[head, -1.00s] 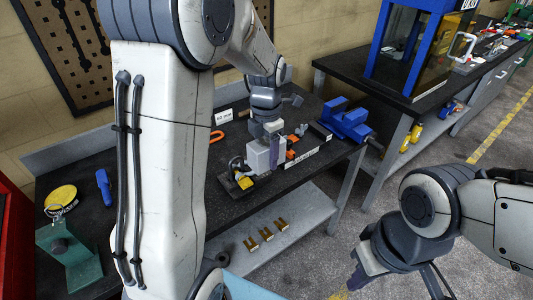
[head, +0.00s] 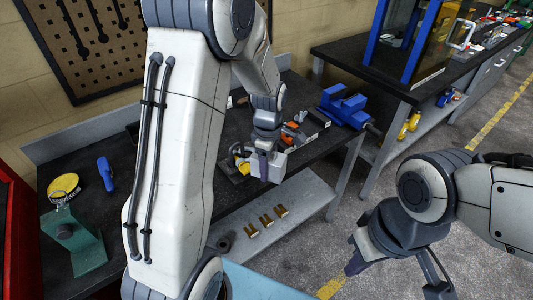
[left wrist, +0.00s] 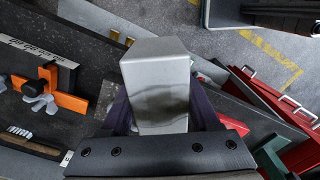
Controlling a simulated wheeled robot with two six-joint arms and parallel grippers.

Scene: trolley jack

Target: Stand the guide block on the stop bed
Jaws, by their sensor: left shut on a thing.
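The guide block is a plain light-grey block (head: 270,171). In the left wrist view the block (left wrist: 157,82) fills the space between two dark purple fingers. My left gripper (head: 263,160) is shut on it and holds it at the bench's front edge in the head view. Behind it, a dark fixture with orange clamp parts (head: 289,137) stands on the bench; its orange clamp with a grey wing knob (left wrist: 51,92) shows at left in the wrist view. I cannot tell for sure which part is the stop bed. My right gripper (head: 358,258) hangs over the floor, apart from everything; its jaw opening is unclear.
A blue vise (head: 345,107) stands at the bench's right end. A blue tool (head: 105,172), a yellow round item (head: 64,187) and a green bracket (head: 78,245) are at the left. Several brass pieces (head: 273,217) lie on the lower shelf (head: 305,197).

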